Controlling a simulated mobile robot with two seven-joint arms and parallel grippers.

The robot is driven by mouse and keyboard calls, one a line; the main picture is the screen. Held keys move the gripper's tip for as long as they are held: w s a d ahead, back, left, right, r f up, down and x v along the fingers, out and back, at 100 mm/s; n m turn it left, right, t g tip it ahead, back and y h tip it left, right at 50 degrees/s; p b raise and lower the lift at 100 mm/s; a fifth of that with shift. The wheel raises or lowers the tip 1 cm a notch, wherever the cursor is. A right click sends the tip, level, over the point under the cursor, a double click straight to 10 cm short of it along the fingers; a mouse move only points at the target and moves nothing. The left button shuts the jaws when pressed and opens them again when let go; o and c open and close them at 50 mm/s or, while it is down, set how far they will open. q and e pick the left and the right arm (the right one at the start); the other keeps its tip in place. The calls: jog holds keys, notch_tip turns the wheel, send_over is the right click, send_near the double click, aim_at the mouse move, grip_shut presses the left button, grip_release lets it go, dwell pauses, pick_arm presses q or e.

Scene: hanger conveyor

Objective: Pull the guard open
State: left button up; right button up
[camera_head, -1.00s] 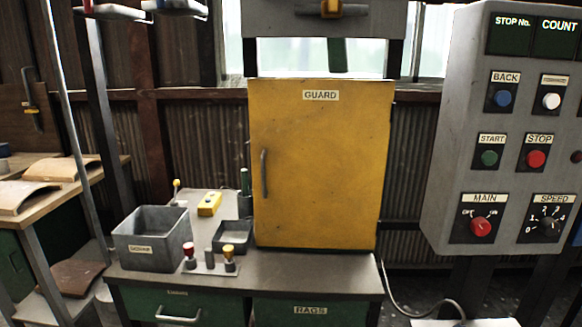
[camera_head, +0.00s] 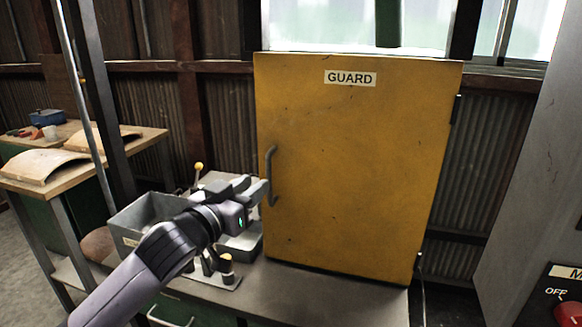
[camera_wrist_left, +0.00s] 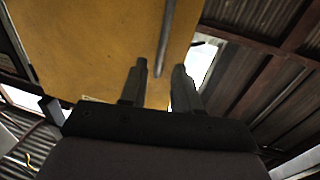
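The yellow guard door (camera_head: 350,170) stands shut on the workbench, with its GUARD label near the top. Its dark curved handle (camera_head: 270,175) is on the left edge, and hinges show on the right edge. My left gripper (camera_head: 262,190) is at the handle. In the left wrist view, the two fingers (camera_wrist_left: 161,80) are apart, with the handle bar (camera_wrist_left: 165,45) lying between their tips in the picture. I cannot tell whether either finger touches it. The guard door (camera_wrist_left: 95,45) fills the upper left of that view. My right gripper is not in view.
A grey bin (camera_head: 150,215) and a small stand with knobs (camera_head: 215,270) are on the bench beside my left arm. A grey control panel (camera_head: 540,200) stands at the right. A wooden side table (camera_head: 90,155) with curved pieces is at the far left.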

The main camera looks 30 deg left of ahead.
aim_at(267, 174)
pick_arm(q)
jog(key=shift+w+a+r, duration=0.1)
jog(key=shift+w+r, duration=0.05)
jog(key=shift+w, duration=0.35)
jog(key=shift+w+a+p, duration=0.1)
jog(key=shift+w+p, duration=0.45)
jog(key=shift+w, duration=2.35)
grip_shut()
